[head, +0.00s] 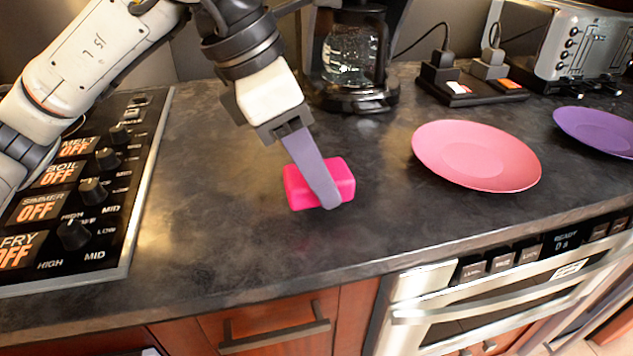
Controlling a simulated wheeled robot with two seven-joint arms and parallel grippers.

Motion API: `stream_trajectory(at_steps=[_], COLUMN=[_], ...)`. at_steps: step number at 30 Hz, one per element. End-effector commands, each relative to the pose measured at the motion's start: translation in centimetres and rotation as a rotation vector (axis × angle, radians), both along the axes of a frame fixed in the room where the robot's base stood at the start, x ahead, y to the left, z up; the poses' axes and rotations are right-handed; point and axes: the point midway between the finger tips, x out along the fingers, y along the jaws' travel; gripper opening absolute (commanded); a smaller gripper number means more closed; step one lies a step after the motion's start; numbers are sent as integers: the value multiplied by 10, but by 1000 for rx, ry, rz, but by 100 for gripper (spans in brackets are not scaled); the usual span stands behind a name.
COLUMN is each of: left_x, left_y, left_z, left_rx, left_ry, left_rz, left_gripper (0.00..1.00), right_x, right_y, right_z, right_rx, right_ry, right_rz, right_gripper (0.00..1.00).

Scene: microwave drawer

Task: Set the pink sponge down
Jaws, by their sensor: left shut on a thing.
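The pink sponge (343,178) is a bright block over the dark counter, left of the pink plate. My left gripper (328,198) comes down from the upper left and is shut on the sponge. One grey finger crosses the sponge's front face; the other finger is hidden behind it. The sponge is at or just above the counter surface; I cannot tell whether it touches. My right gripper is not in view.
A pink plate (476,156) and a purple plate (600,131) lie on the right. A coffee maker (352,60) and a toaster (575,45) stand behind. A stove panel (80,190) is at left. The dark counter (215,235) is clear in front.

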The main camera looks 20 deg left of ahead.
Motion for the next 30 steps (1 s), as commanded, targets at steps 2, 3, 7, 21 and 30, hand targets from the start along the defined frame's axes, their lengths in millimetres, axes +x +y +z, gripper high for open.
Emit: stream_trajectory(at_steps=[2,3,7,21,30], left_x=[0,0,0,0,0], left_y=[0,0,0,0,0], left_z=[-15,-20,-22,-25,-19], left_rx=[1,1,0,0,0], left_ry=[4,2,0,0,0], left_rz=[0,1,-1,-1,-1], left_gripper=[24,24,24,61,61], right_x=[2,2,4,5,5], right_y=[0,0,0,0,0], right_z=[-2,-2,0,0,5], right_rx=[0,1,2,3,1], right_ry=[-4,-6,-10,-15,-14], right_rz=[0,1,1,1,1], right_gripper=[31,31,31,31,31])
